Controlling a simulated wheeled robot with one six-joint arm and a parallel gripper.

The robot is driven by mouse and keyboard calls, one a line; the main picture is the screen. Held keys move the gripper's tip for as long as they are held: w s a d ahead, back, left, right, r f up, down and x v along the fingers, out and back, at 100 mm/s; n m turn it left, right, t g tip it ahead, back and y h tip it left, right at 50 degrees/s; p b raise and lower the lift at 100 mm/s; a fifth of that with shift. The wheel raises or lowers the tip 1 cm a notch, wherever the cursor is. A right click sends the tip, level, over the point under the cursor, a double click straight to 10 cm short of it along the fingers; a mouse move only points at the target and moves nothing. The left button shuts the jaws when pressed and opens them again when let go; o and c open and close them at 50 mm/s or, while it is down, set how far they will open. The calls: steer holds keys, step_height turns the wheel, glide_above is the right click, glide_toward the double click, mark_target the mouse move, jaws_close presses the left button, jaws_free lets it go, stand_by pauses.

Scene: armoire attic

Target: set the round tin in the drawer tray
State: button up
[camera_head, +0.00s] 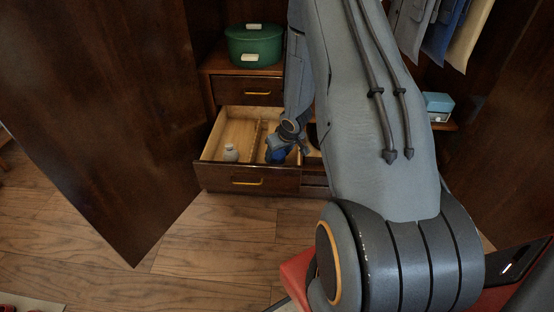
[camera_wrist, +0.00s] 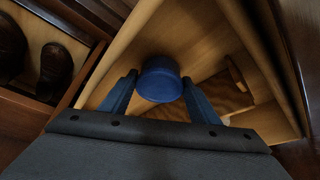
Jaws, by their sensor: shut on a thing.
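My gripper (camera_wrist: 158,92) is shut on the round tin (camera_wrist: 160,76), a blue, short cylinder seen between the two fingers in the wrist view. Behind the tin is the pale wooden inside of the open drawer (camera_wrist: 128,68). In the head view the drawer (camera_head: 222,171) is pulled out, with a thin divider across its pale inside. My gripper (camera_head: 279,151) is over or inside the drawer, right of the divider, and the blue tin is hard to separate from it there. I cannot tell whether the tin touches the drawer bottom.
Brown shoes (camera_wrist: 53,70) lie in a compartment beside. A brown wooden object (camera_wrist: 238,73) lies near the tin. A green box (camera_head: 254,46) stands above. An open door (camera_head: 100,110) flanks the left.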

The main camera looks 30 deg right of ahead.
steer(key=shift+f, duration=0.7)
steer(key=shift+f, duration=0.15)
steer(key=o, duration=0.8)
steer(key=shift+o, duration=0.2)
